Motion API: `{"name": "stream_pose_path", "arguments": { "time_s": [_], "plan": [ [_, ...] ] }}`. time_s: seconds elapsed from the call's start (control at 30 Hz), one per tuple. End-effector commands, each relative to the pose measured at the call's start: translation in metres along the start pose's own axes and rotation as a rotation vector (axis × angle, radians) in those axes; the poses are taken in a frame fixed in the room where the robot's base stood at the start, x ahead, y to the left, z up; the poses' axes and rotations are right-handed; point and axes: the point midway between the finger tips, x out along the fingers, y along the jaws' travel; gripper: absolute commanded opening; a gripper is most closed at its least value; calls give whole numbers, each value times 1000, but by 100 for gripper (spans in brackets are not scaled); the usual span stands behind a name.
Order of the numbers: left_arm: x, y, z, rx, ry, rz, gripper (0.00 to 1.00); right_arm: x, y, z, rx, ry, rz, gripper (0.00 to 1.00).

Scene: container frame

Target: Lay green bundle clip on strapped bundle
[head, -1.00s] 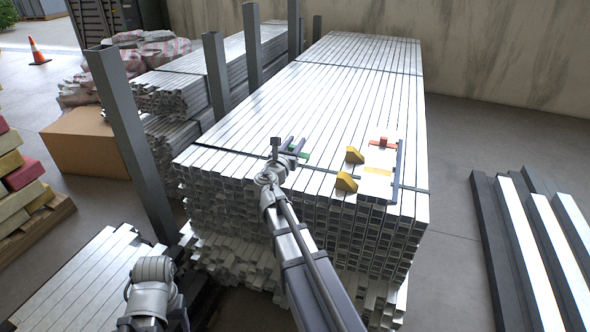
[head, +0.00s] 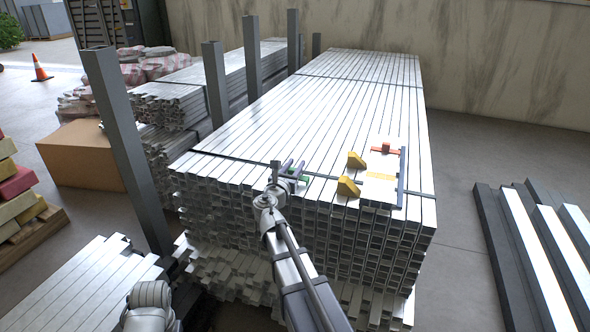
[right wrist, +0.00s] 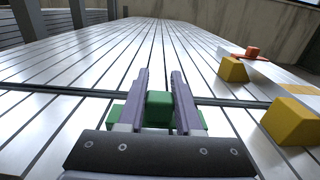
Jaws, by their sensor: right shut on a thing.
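The strapped bundle (head: 330,100) is a tall stack of silvery square tubes. A dark strap (right wrist: 72,91) crosses its top near the front end. My right gripper (right wrist: 160,76) is shut on the green bundle clip (right wrist: 159,106), whose raised middle block sits between the purple-grey fingers, with green ends showing on both sides. In the head view the right gripper (head: 293,168) and clip (head: 305,179) are over the front part of the bundle top, close to the strap line. I cannot tell whether the clip touches the tubes. My left gripper is not in view; only part of that arm shows.
Two yellow wedges (head: 348,187), a white board (head: 381,185) and an orange-red piece (head: 384,149) lie right of the clip on the bundle. Grey upright posts (head: 128,145) stand along the left side. The bundle top behind the gripper is clear.

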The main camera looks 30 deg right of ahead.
Motion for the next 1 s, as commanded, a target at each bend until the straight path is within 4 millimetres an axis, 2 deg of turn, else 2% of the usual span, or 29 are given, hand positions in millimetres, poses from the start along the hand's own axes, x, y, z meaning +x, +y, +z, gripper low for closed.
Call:
{"name": "stream_pose_path", "arguments": {
  "time_s": [0.2,0.23,0.47,0.83,1.0],
  "plan": [
    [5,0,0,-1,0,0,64,0,0,-5,0,0,0,0],
    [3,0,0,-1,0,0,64,0,0,-3,0,0,0,36],
    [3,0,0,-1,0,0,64,0,0,-3,0,0,0,62],
    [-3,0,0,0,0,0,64,-2,0,3,0,0,0,64],
    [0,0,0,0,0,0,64,-35,-2,0,0,0,3,64]
  ]
}}
